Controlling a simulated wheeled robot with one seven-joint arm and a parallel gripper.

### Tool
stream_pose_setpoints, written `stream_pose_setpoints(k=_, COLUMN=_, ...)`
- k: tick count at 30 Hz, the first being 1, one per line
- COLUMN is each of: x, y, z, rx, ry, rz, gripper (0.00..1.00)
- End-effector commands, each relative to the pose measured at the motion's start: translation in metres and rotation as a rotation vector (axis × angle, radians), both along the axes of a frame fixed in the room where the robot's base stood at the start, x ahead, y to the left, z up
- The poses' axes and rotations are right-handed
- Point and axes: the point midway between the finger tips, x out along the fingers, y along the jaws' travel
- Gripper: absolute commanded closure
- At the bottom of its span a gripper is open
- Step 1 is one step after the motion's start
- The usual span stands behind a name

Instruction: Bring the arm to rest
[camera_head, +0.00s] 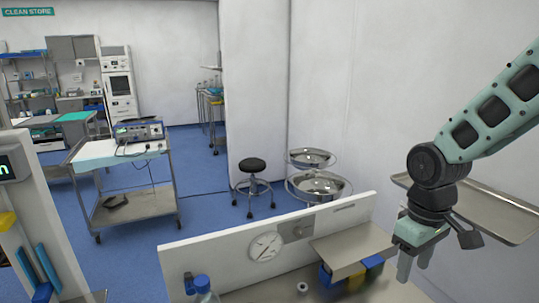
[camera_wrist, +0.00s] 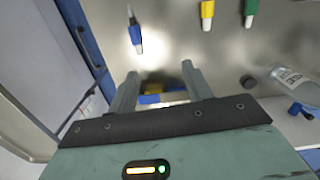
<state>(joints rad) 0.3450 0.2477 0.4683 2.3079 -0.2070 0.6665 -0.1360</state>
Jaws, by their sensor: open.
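My gripper (camera_head: 414,265) hangs at the right of the head view, pointing down in front of a metal tray on the right. It is open, with nothing between its fingers. In the wrist view the two fingers of my gripper (camera_wrist: 156,88) stand apart above a metal surface, with a yellow and blue thing seen beyond the gap. My arm comes in from the upper right in the head view.
A metal tray (camera_head: 490,211) is close behind my gripper. A white panel with a gauge (camera_head: 265,246) stands left of it. A clear bottle (camera_wrist: 297,84) and several coloured pen-like items, one yellow (camera_wrist: 207,10), show in the wrist view. A stool (camera_head: 252,166) stands farther back.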

Motion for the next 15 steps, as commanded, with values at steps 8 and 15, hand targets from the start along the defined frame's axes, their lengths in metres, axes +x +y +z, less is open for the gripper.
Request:
stream_pose_setpoints(k=8, x=-0.08, y=0.109, z=0.025, rx=0.024, ry=-0.032, rz=0.154, gripper=0.5)
stream_pose_setpoints(k=15, x=-0.147, y=0.152, z=0.035, rx=0.064, ry=-0.045, rz=0.237, gripper=0.5)
